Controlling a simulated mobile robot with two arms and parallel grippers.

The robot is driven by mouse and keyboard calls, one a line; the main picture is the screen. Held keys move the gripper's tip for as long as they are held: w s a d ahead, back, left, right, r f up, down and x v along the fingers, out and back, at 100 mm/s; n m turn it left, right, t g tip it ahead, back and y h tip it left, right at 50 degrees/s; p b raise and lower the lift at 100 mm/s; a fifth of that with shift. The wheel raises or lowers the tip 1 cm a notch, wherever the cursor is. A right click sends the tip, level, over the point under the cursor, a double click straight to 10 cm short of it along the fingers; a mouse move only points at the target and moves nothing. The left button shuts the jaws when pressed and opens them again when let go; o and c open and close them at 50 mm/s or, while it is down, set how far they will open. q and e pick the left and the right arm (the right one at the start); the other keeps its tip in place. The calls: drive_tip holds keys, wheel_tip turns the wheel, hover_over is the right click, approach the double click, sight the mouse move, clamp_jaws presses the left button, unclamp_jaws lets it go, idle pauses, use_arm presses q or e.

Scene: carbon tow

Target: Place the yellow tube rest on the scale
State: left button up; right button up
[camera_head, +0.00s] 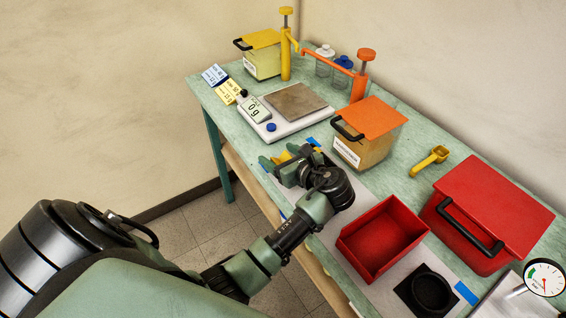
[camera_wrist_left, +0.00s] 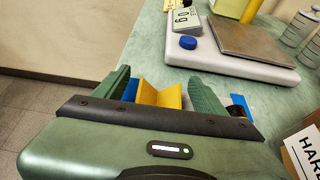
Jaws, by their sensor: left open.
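The yellow tube rest (camera_head: 282,157) sits on the table's near edge side, in front of the scale. In the left wrist view the yellow tube rest (camera_wrist_left: 160,95) shows a V-shaped top between my two green fingers. My left gripper (camera_head: 287,161) is open, with a finger on either side of the rest; it also shows in the left wrist view (camera_wrist_left: 162,92). The gripper body hides the lower part of the rest. The scale (camera_head: 284,128) has a bare metal plate and a display reading 0 g; it also shows in the left wrist view (camera_wrist_left: 215,64). My right gripper is not in view.
A box with an orange lid (camera_head: 372,118) stands right of the scale. An open red bin (camera_head: 383,240) and a red lidded box (camera_head: 488,213) are nearer right.

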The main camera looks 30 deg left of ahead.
sight(279, 160)
use_arm(q)
drive_tip(key=shift+w+a, duration=0.1)
drive_tip(key=shift+a, duration=0.1)
clamp_jaws()
wheel_tip(279, 160, up, 20)
drive_tip(key=p, duration=0.1)
drive_tip(key=s+d+f+m+t+h, duration=0.1)
drive_tip(key=s+d+f, duration=0.2)
drive_tip(key=s+d, duration=0.2)
drive_tip(key=s+d+f+m+t+h, duration=0.1)
drive_tip(key=s+d+f+m+t, duration=0.1)
drive_tip(key=s+d, duration=0.4)
drive_tip(key=d+f, duration=0.1)
drive_tip(key=d, duration=0.3)
drive_tip(key=shift+s+d+f+t, duration=0.15)
drive_tip(key=shift+s+d+t, duration=0.1)
drive_tip(key=shift+s+t, duration=0.05)
